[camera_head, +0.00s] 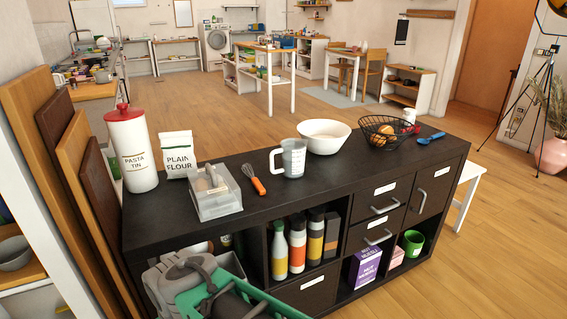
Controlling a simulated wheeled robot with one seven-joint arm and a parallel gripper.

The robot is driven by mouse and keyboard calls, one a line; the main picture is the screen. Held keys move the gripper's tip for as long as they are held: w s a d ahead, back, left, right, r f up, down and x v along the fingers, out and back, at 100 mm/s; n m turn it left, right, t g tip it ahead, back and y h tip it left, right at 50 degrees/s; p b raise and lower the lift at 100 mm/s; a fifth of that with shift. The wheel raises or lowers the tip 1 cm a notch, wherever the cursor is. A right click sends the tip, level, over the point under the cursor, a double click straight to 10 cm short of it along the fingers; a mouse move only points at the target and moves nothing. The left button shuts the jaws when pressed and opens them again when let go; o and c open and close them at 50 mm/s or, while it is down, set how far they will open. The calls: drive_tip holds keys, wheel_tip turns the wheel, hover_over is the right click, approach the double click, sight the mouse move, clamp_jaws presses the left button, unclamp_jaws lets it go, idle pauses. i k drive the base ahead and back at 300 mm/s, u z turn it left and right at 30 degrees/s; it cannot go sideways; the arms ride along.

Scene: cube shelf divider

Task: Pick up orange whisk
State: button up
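The orange whisk (257,184) lies on the dark top of the cube shelf (320,195). Its orange handle points toward the front right and its wire head toward the back left. It lies between a clear box (217,200) on its left and a measuring jug (293,160) on its right, apart from both. Parts of my arm, grey and green, show at the bottom left, in front of the shelf and below its top. They are well short of the whisk. I cannot make out my fingertips there, or whether the gripper is open or shut.
A pasta tin (132,150) and a flour bag (177,155) stand at the back left. A white bowl (323,137), a wire basket (388,130) and a blue spoon (431,138) are farther right. The shelf top in front of the whisk is clear. Boards (35,120) lean at the left.

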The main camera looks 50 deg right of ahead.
sight(260, 190)
drive_tip(key=u, duration=0.7)
drive_tip(key=k, duration=0.95)
drive_tip(key=u, duration=0.35)
drive_tip(key=i, duration=0.85)
drive_tip(key=z, duration=1.45)
drive_tip(key=i, duration=0.85)
drive_tip(key=z, duration=1)
